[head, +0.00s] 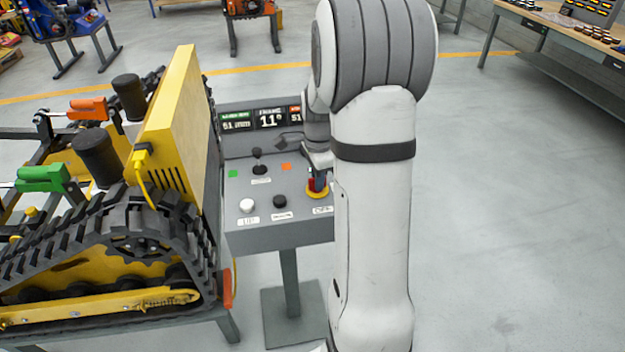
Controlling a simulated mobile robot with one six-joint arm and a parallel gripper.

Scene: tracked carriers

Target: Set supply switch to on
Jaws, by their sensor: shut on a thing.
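A grey control console (240,237) stands right of the tracked carrier. At its right side is a rotary switch (318,194) with a red handle on a yellow round base, which I take as the supply switch. A small label sits below it, too small to read. My gripper (317,178) points down over this switch and is shut on its red handle. The fingers hide part of the handle, so its setting cannot be told.
The console also has a white button (247,205), a dark button (279,201), a black joystick (257,166) and a display (268,117). The yellow tracked carrier (170,115) stands close at left. A workbench (570,40) is at back right. The floor at right is clear.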

